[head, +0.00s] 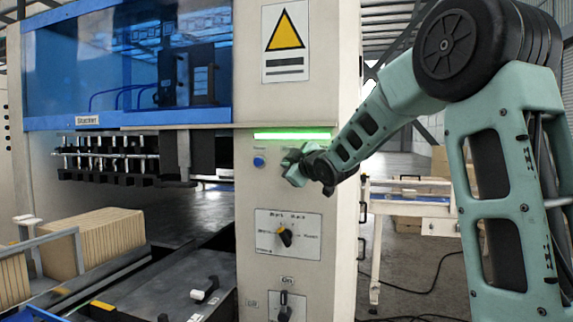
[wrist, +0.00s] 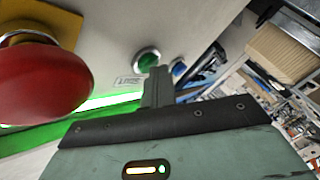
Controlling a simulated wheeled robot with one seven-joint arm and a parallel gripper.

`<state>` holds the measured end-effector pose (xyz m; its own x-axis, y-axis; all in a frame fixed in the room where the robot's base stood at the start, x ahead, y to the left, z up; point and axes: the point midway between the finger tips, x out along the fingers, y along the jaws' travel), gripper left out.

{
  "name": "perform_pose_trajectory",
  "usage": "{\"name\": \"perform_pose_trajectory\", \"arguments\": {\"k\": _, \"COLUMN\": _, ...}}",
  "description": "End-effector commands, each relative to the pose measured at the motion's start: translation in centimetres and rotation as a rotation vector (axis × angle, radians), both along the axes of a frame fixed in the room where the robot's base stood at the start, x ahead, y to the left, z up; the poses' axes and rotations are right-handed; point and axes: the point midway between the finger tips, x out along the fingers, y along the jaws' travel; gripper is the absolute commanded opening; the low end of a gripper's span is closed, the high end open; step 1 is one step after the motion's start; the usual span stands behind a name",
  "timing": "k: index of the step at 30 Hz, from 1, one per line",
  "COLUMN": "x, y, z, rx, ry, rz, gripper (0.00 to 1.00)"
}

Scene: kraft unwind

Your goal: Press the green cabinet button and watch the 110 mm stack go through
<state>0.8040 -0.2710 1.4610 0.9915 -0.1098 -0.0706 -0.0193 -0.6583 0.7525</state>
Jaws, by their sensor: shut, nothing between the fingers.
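The green button (wrist: 148,59) sits in a metal ring on the cabinet face in the wrist view. In the head view my gripper hides it. My gripper (head: 295,167) is shut and empty, close to the cabinet front below the lit green strip (head: 292,136). In the wrist view the closed fingertips (wrist: 159,72) overlap the lower right edge of the green button's ring; I cannot tell whether they touch it. A stack of brown kraft sheets (head: 97,242) stands on the infeed at lower left in the head view. Its size cannot be read.
A blue button (head: 259,161) is left of my gripper. A red mushroom button (wrist: 40,82) on a yellow plate (wrist: 55,20) is close by in the wrist view. A black selector knob (head: 285,237) is lower on the cabinet (head: 262,190). Another stack (head: 12,280) stands at far left.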

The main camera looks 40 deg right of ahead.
Motion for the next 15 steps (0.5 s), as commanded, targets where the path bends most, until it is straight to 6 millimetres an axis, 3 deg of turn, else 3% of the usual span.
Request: {"name": "perform_pose_trajectory", "arguments": {"k": 15, "x": -0.8, "y": 1.0, "z": -0.2, "rx": 0.0, "ry": -0.001, "rz": -0.001, "gripper": 0.0}}
